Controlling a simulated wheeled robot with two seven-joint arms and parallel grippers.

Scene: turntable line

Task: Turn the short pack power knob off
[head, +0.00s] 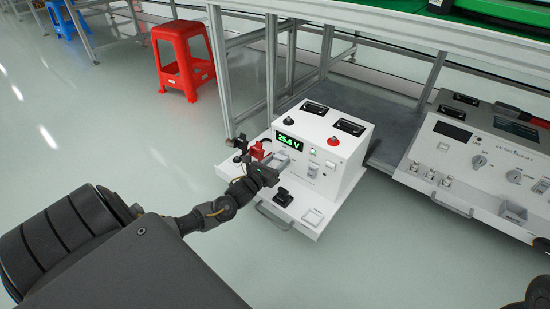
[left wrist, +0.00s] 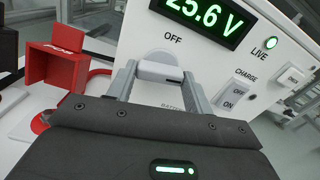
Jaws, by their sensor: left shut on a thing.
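The green LIVE lamp (left wrist: 271,43) is lit. In the head view the gripper largely hides the knob.
A red connector (left wrist: 53,67) with a cable is close left of the gripper. A CHARGE switch (left wrist: 235,88) is at its right. A wider white unit (head: 470,150) stands to the right. A red stool (head: 183,62) is behind left.

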